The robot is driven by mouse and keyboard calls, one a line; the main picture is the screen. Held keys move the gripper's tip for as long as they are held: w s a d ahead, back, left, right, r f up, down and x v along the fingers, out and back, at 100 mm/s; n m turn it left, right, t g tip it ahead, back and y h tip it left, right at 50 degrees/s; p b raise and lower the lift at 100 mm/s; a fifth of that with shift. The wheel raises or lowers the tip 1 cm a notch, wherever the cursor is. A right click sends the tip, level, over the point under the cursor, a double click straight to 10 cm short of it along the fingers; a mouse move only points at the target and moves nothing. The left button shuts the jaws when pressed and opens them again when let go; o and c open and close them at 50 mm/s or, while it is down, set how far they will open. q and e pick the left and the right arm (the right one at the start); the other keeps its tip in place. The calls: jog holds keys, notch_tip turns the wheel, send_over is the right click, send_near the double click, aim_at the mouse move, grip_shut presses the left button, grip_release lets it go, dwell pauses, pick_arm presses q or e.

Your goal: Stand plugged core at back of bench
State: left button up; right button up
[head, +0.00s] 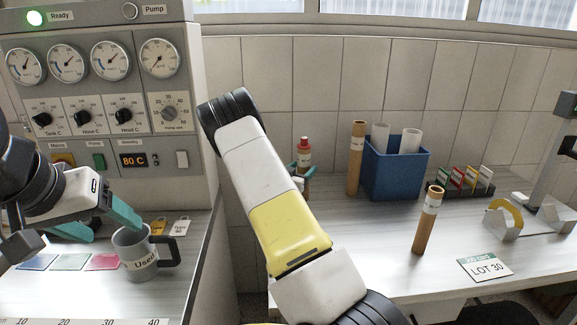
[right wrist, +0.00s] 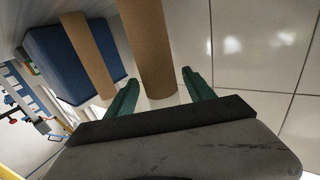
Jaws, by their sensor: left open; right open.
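The plugged core, a brown tube with a pale label and a red plug (head: 304,152), is upright at the back of the bench (head: 350,260).
Another brown core (head: 356,165) stands by the blue bin (head: 398,172), which holds white tubes. A third core (head: 424,228) stands nearer, by a LOT 30 card (head: 486,267).

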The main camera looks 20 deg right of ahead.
jog(key=s+a+r+n+g+y, duration=0.1)
jog(key=s+a+r+n+y, duration=0.1)
jog(key=s+a+r+y, duration=0.7)
jog(key=s+a+r+n+g+y, duration=0.15)
jog(key=s+a+r+y, duration=0.4)
jog(key=a, duration=0.65)
jog(key=s+r+n+g, duration=0.1)
jog(key=s+r+n, duration=0.1)
jog(key=s, duration=1.1)
jog(key=s+r+n+g, duration=0.2)
jog(key=s+n, duration=0.2)
jog(key=s, duration=0.9)
jog(key=shift+s+y, duration=0.25)
jog(key=shift+y, duration=0.2)
jog(key=shift+a+n+g, duration=0.1)
jog(key=shift+n+g, duration=0.15)
